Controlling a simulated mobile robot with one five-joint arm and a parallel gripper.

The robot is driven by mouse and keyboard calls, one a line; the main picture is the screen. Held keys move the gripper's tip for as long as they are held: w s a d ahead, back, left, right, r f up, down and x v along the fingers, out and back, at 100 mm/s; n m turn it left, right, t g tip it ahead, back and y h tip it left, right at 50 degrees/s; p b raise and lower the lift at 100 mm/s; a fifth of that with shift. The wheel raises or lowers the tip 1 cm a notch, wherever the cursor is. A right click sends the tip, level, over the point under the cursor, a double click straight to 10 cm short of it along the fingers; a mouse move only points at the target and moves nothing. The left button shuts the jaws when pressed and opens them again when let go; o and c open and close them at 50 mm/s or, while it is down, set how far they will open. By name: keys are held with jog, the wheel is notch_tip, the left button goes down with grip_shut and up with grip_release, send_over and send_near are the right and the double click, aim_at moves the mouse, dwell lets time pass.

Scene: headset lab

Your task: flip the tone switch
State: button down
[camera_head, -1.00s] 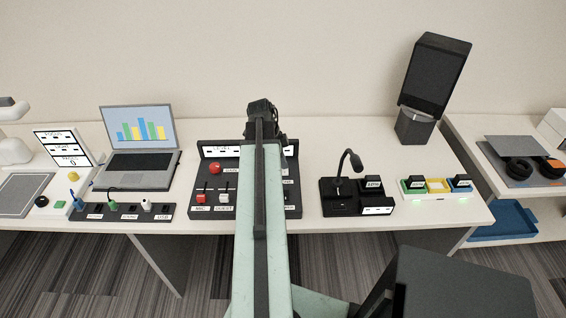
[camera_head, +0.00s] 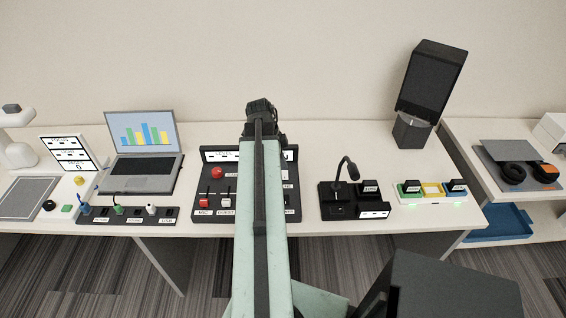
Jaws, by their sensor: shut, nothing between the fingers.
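A dark control panel (camera_head: 246,213) lies on the table in the middle of the picture. It has a red round button (camera_head: 216,173), a red slider (camera_head: 204,202) and a white slider (camera_head: 226,202) on its left part. My arm crosses in front of the panel and hides much of its right half. I cannot make out the tone switch; the labels at the panel's right edge are partly covered. The black end of my arm reaches past the panel's back edge in the picture. My gripper's fingers are hidden, so I cannot see whether they touch anything.
A laptop (camera_head: 145,168) and a socket strip (camera_head: 130,215) stand left of the panel. A microphone base (camera_head: 338,207), a tray of coloured blocks (camera_head: 432,198) and a tall black speaker (camera_head: 432,80) stand right. A dark seat-like block (camera_head: 450,285) is at the lower right.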

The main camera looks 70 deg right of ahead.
jog(key=p+v, duration=0.7)
jog(key=v, duration=0.2)
jog(key=shift+r, duration=0.3)
jog(key=w+a+n+t, duration=0.2)
jog(key=w+a+n, duration=1.5)
jog(key=w+a, duration=0.85)
jog(key=w+a+n, duration=0.3)
jog(key=a+n, duration=0.4)
jog(key=a, duration=0.7)
jog(key=w+a+f+n+t+y, duration=0.1)
jog(key=w+a+n, duration=0.3)
jog(key=a, duration=1)
jog(key=n, duration=0.3)
jog(key=shift+a+n+y, duration=0.3)
